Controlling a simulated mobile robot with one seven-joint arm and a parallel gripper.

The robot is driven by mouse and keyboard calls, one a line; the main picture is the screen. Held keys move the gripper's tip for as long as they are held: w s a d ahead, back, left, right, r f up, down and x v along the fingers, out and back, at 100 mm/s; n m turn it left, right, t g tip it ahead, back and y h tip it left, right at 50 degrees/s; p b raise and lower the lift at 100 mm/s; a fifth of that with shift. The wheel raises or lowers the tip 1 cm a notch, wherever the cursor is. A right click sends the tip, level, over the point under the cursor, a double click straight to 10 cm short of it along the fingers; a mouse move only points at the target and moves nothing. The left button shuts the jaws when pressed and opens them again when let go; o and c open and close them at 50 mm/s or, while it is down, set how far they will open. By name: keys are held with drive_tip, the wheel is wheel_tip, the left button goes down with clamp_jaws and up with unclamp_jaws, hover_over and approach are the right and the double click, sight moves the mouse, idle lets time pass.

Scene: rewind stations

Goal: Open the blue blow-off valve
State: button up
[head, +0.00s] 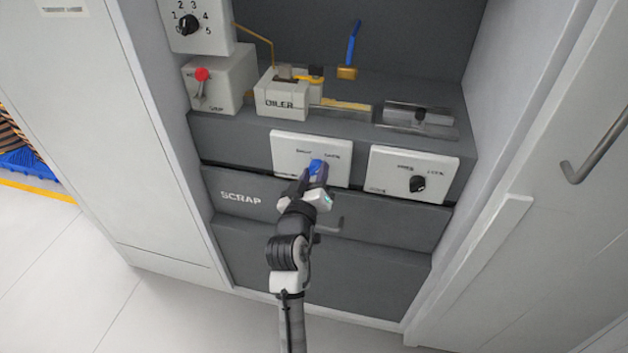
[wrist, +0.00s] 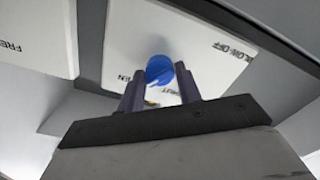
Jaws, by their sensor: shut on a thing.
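The blue blow-off valve knob (head: 316,166) sits on a white panel (head: 338,176) with SHUT and OPEN lettering, on the front of the grey station. In the wrist view the blue knob (wrist: 158,69) shows near the middle, and the white panel (wrist: 205,42) reads BLOW-OFF, upside down. My gripper (head: 313,174) reaches up to the panel from below. Its two dark fingers (wrist: 158,88) are shut on the knob, one on each side. The fingers partly hide the knob and some lettering, so I cannot tell for sure which mark the knob points to.
Cabinet walls flank the station.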

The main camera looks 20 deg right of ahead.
drive_tip(key=shift+m+b, duration=0.35)
drive_tip(key=shift+m, duration=0.25)
drive_tip(key=o, duration=0.9)
drive_tip(key=shift+o, duration=0.2)
drive_tip(key=shift+s, duration=0.1)
